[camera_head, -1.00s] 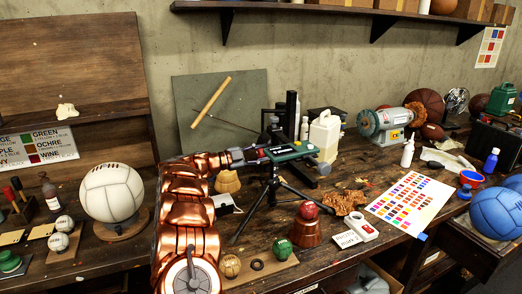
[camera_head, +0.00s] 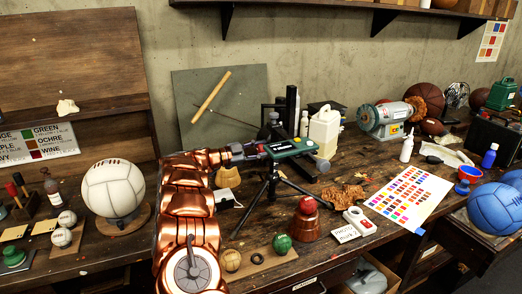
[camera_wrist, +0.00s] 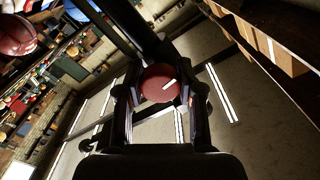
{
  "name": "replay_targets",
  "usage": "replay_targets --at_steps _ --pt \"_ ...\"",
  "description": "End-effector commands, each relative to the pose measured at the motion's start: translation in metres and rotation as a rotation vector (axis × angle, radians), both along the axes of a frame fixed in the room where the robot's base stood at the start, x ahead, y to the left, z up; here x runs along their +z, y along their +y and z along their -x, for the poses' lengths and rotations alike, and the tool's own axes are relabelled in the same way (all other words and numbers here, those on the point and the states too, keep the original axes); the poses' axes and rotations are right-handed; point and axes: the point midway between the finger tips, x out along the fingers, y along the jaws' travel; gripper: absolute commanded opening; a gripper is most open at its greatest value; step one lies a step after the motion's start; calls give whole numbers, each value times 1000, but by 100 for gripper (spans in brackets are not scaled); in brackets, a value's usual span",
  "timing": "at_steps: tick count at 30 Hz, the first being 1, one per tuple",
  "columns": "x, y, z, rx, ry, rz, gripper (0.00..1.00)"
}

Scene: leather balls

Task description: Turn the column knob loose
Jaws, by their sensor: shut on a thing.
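The column (camera_head: 291,112) is a dark upright post on the bench in front of the grey-green board. In the head view my gripper (camera_head: 258,152) reaches from the left toward the column, partly hidden by a green device (camera_head: 291,147) on a black tripod.
The tripod (camera_head: 271,182) stands close to my arm. A red ball on a copper-coloured stand (camera_head: 307,224) and a green ball (camera_head: 282,243) are in front. A white bottle (camera_head: 324,132) stands right of the column. A colour chart (camera_head: 411,197) lies on the bench.

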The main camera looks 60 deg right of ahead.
Motion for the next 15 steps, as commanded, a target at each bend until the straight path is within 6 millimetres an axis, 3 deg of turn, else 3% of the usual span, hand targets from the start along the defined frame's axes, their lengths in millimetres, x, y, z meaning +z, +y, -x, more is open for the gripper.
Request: replay_targets --at_steps 8,15 --pt "-1 0 0 -1 0 -2 63" --pt "-1 0 0 -1 0 0 63"
